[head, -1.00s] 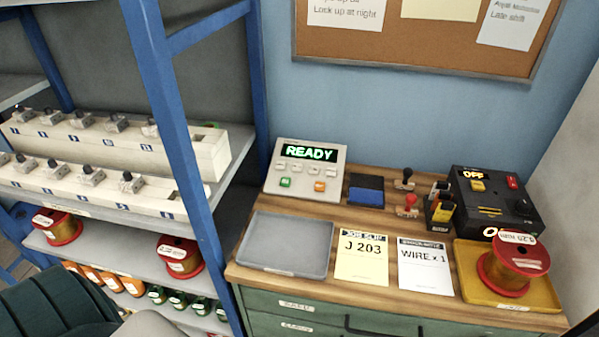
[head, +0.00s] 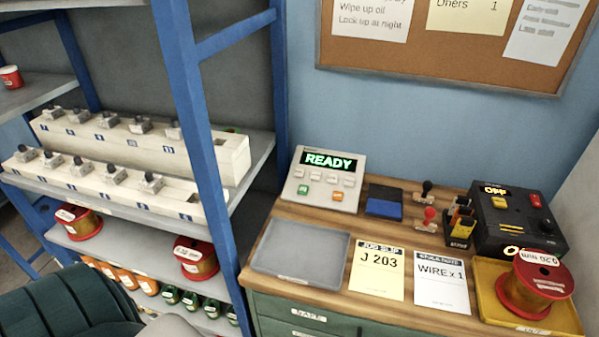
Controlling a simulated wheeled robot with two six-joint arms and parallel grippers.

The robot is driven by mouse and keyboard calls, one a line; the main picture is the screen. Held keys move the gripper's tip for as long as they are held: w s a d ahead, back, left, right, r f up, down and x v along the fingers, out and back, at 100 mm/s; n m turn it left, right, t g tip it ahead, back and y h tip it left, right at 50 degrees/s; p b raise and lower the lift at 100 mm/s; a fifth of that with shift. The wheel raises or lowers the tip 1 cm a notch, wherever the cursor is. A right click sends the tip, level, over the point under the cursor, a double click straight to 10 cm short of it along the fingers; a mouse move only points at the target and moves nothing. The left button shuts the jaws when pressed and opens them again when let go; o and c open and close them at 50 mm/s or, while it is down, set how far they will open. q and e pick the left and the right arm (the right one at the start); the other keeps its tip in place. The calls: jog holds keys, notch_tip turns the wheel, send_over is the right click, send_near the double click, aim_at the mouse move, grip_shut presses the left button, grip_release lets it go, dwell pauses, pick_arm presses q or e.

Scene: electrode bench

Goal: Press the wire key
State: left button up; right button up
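A light grey key panel (head: 325,179) stands at the back left of the wooden bench. Its display (head: 330,160) reads READY in green. Below the display are a row of small pale keys, a green key (head: 303,190) and an orange key (head: 337,197). The key labels are too small to read, so I cannot tell which one is the wire key. Neither of my grippers is in view.
On the bench (head: 335,291) are a grey tray (head: 301,275), a J 203 job slip (head: 378,272), a WIRE x 1 sheet (head: 441,281), stamps, a black box (head: 519,221) reading OFF and a wire spool (head: 536,281) on a yellow tray. A blue-framed shelf (head: 190,120) stands at left.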

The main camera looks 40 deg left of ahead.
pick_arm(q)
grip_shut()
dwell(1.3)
